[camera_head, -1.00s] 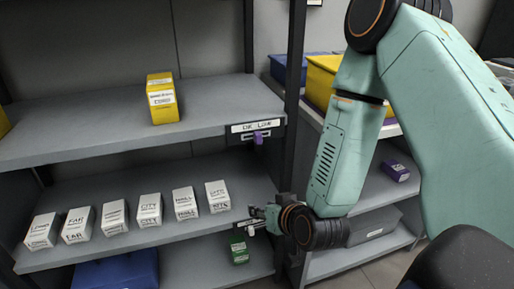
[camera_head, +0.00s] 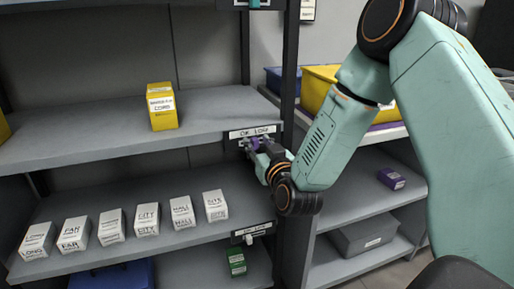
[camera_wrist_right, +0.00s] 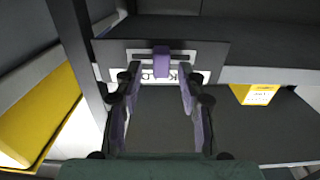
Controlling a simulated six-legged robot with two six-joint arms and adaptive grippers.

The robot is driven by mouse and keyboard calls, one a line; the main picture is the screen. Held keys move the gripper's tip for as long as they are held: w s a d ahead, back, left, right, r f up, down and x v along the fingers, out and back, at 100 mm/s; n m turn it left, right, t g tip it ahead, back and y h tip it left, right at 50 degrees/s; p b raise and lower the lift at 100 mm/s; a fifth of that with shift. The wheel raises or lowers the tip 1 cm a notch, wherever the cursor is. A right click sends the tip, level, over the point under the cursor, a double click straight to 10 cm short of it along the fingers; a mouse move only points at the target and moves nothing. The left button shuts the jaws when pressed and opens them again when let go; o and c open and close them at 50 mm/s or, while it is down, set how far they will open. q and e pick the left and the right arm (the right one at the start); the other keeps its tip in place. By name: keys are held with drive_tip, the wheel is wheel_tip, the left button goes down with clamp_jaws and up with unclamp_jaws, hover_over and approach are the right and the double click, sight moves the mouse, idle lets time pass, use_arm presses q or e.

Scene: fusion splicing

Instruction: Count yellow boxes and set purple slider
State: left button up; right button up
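A yellow box (camera_head: 162,106) with a white label stands on the upper grey shelf, and another yellow box (camera_head: 3,129) is cut off at the left edge. The purple slider (camera_head: 254,143) sits in a slot under the "OK LOW" label on that shelf's front edge. In the right wrist view, which is upside down, the slider (camera_wrist_right: 161,62) is near the middle of its slot. My right gripper (camera_wrist_right: 160,80) is open, its fingers on either side of the slider's line; contact cannot be told. It also shows in the head view (camera_head: 258,152). My left gripper is out of view.
Several white boxes (camera_head: 112,227) line the lower shelf, whose edge carries another slider (camera_head: 249,239). A green box (camera_head: 236,262) is below. On the right rack are a yellow bin (camera_head: 318,88), a purple box (camera_head: 391,179) and a grey bin (camera_head: 365,234).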

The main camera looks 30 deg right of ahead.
drive_tip(key=shift+w+d, duration=0.15)
drive_tip(key=shift+w, duration=0.3)
drive_tip(key=shift+s+r, duration=0.1)
drive_tip(key=shift+s, duration=0.05)
drive_tip(key=c, duration=0.4)
clamp_jaws()
